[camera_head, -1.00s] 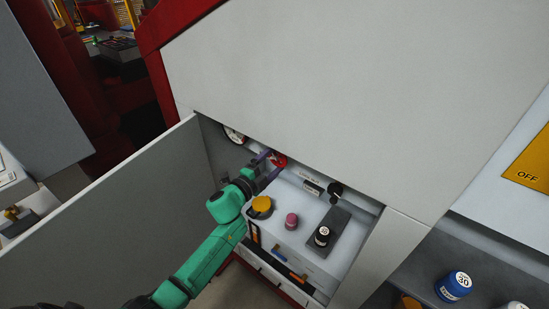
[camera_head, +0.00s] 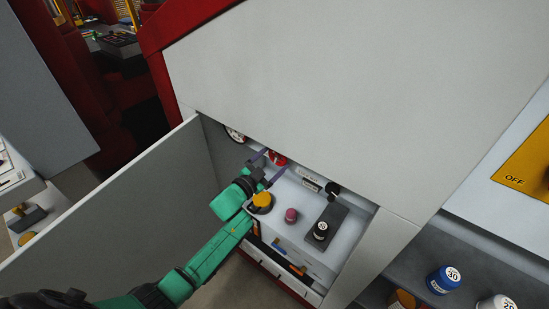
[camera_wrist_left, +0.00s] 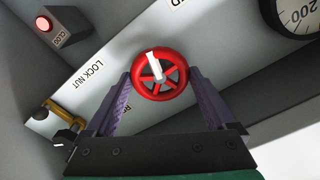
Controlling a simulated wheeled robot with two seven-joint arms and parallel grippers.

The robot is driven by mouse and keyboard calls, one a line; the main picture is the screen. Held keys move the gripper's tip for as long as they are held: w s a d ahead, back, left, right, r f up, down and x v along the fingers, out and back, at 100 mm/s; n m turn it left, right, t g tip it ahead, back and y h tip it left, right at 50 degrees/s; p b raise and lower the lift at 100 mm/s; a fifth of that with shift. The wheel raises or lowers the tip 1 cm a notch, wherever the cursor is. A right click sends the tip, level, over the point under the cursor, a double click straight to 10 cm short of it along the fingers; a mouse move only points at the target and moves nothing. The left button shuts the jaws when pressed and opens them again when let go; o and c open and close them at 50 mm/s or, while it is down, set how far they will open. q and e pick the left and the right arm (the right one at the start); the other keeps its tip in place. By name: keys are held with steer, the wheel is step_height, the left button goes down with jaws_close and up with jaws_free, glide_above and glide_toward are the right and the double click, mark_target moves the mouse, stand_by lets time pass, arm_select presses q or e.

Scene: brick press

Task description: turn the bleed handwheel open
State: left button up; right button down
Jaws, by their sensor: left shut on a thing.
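The red bleed handwheel (camera_head: 277,157) sits at the back of the open bay, under the big light panel. In the left wrist view the handwheel (camera_wrist_left: 160,76) has several spokes and a white bar across its hub, tilted a little left of upright. My left gripper (camera_head: 270,164) reaches in from the left and is shut on the handwheel. In the wrist view its purple fingers (camera_wrist_left: 160,92) lie on either side of the rim. My right gripper is not in view.
A gauge (camera_wrist_left: 298,14), a red CLOG lamp (camera_wrist_left: 44,23) and a brass fitting by the LOCK NUT label (camera_wrist_left: 62,116) surround the handwheel. An open door (camera_head: 120,215) flanks the bay.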

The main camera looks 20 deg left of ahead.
arm_select(q)
steer(key=shift+f+n, duration=0.1)
steer(key=shift+n, duration=0.2)
steer(key=o, duration=1.1)
steer(key=shift+c, duration=0.2)
steer(key=b+v, duration=0.2)
steer(key=v, duration=1.2)
steer(key=shift+s, duration=0.3)
